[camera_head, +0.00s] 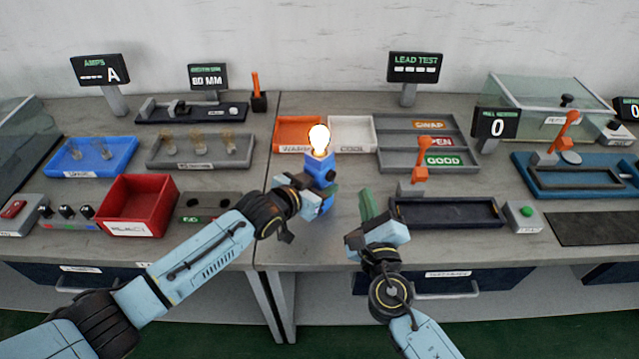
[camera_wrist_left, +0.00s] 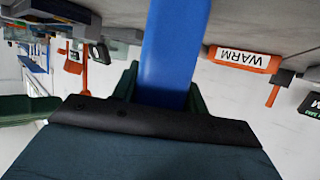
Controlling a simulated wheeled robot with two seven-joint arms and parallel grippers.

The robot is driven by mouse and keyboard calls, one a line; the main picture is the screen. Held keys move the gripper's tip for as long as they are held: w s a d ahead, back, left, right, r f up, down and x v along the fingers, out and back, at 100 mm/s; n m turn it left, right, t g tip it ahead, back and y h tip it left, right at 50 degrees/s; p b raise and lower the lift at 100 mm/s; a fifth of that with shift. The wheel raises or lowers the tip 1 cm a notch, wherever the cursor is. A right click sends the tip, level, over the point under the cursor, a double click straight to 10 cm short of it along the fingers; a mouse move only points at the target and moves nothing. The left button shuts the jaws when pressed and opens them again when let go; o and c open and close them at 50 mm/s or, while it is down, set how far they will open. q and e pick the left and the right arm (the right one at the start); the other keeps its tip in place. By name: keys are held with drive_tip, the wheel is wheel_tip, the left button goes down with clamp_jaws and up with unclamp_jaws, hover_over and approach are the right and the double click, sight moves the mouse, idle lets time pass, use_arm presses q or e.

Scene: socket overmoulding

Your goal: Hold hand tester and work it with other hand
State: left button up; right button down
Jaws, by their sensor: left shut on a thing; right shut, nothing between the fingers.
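The hand tester is a blue handle (camera_head: 318,170) with a glowing bulb (camera_head: 318,138) at its top. My left gripper (camera_head: 318,187) is shut on the tester and holds it roughly upright above the bench, in front of the orange and white trays. In the left wrist view the blue tester body (camera_wrist_left: 175,50) runs between the green fingers. My right gripper (camera_head: 367,204) is shut and empty, to the right of and a little below the tester, apart from it. Its green fingers point up. The tester's lower part is partly hidden by my left gripper.
Behind stand the orange WARM tray (camera_head: 290,149), the white COOL tray (camera_head: 352,148) and a grey sorting tray (camera_head: 395,160). The bench front between the arms is clear.

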use_arm(q)
drive_tip(key=o, duration=1.2)
drive_tip(key=shift+o, duration=0.2)
